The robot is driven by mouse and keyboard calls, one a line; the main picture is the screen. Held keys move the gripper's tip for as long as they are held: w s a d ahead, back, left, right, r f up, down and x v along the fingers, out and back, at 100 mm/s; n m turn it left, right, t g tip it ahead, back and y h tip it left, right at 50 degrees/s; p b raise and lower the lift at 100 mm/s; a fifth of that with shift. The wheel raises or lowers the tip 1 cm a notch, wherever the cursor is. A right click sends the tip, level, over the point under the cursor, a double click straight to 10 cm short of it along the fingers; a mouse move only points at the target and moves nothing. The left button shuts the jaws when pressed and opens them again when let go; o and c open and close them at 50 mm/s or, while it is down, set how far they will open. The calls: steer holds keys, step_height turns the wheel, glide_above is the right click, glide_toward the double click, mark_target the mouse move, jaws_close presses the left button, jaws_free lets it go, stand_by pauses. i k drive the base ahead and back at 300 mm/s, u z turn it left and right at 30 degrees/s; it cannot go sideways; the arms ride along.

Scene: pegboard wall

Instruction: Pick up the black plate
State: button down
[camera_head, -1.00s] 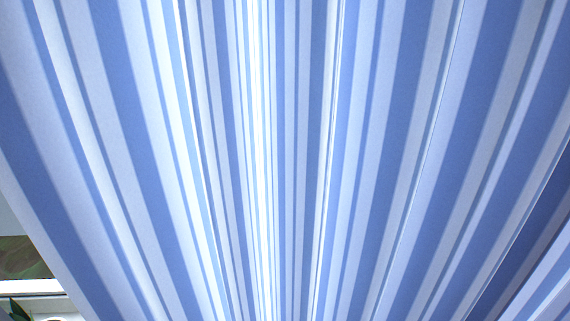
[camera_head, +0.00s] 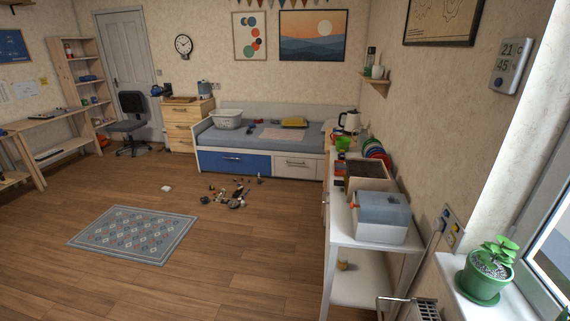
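Several coloured plates (camera_head: 375,149) stand upright in a row on the long white side table, towards its far end. Red, green and blue edges show. They are small and overlap, so I cannot tell whether a black plate is among them. I see no clear black plate anywhere else. My gripper is not in view.
The white side table (camera_head: 352,226) runs along the right wall. It holds a blue-lidded box (camera_head: 383,210), a tray and a kettle (camera_head: 351,122). Small toys (camera_head: 232,194) litter the floor before the bed (camera_head: 262,138). A rug (camera_head: 134,233) lies left; bare floor surrounds it.

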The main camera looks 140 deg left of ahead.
mark_target(366, 169)
steer(key=u, duration=4.55)
steer(key=i, duration=1.55)
steer(key=u, duration=0.6)
steer(key=i, duration=1.45)
steer(key=z, duration=0.2)
